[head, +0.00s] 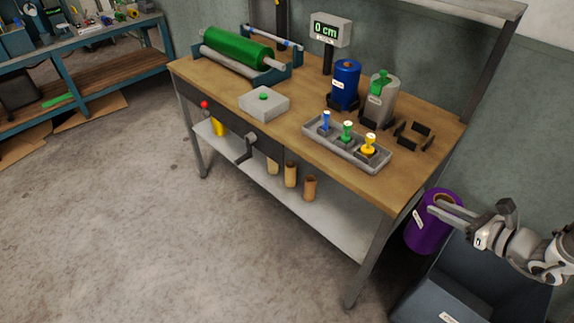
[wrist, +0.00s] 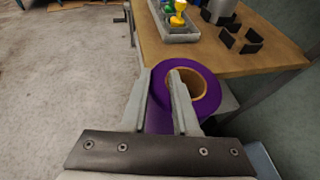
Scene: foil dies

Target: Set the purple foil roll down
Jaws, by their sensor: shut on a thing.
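The purple foil roll (head: 427,232) hangs upright off the right end of the workbench, with its brown hollow core facing up and a white label on its side. My gripper (head: 434,201) is shut on its top edge. In the wrist view, the purple roll (wrist: 205,80) is between and beyond the fingers of my gripper (wrist: 160,82). One finger is at its outer left side and the other overlaps the core opening; I cannot tell how deep it goes. The roll's lower part is partly hidden.
A dark grey bin (head: 470,285) stands below right. The bench (head: 225,88) holds blue (head: 345,85) and silver (head: 376,104) rolls, empty black brackets (head: 414,134), a die tray (head: 332,148) and a green roll (head: 236,47) in a holder. Floor (head: 180,240) at left is clear.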

